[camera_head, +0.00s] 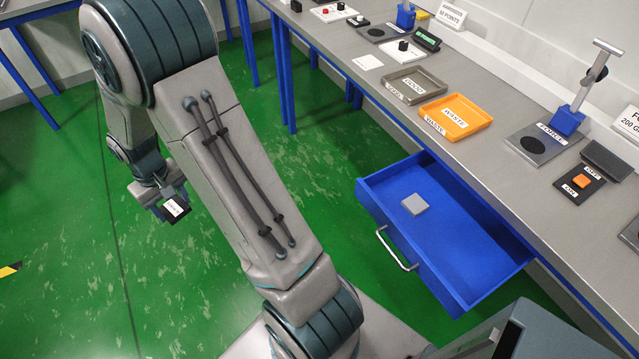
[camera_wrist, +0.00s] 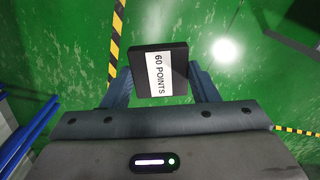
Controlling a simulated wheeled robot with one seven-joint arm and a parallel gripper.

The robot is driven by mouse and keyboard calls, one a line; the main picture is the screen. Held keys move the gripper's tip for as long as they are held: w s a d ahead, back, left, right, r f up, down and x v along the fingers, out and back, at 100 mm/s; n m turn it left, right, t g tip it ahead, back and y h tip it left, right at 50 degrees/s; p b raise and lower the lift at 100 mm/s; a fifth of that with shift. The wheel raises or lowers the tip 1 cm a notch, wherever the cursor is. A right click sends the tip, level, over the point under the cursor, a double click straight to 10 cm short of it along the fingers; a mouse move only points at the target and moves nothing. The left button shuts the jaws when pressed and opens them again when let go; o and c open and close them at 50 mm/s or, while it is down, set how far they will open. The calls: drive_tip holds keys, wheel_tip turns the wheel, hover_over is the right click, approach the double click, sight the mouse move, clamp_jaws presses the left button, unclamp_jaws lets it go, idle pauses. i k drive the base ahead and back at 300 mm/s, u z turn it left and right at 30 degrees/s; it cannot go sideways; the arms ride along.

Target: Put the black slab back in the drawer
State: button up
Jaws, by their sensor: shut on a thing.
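The black slab (camera_wrist: 143,75) with a white label reading "60 POINTS" is held between the two fingers of my gripper (camera_wrist: 158,88) in the wrist view. In the head view my gripper (camera_head: 165,205) and the slab (camera_head: 177,209) are at the left, over the green floor and well away from the bench. The blue drawer (camera_head: 449,285) is pulled open under the bench at centre right, with a metal handle on its front. A grey slab (camera_head: 415,204) lies inside it, towards its left end; the rest of its floor is bare.
The bench (camera_head: 480,145) carries a grey tray (camera_head: 415,86), an orange tray (camera_head: 456,116) and a press-like stand (camera_head: 566,118) above the drawer. A grey-blue cabinet (camera_head: 545,335) stands at the lower right near the drawer. The floor between my gripper and the drawer is clear apart from my arm.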

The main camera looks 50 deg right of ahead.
sight(445, 234)
drive_tip(key=k, duration=1.25)
drive_tip(key=z, duration=1.4)
drive_tip(key=i, duration=0.5)
drive_tip(key=u, duration=0.05)
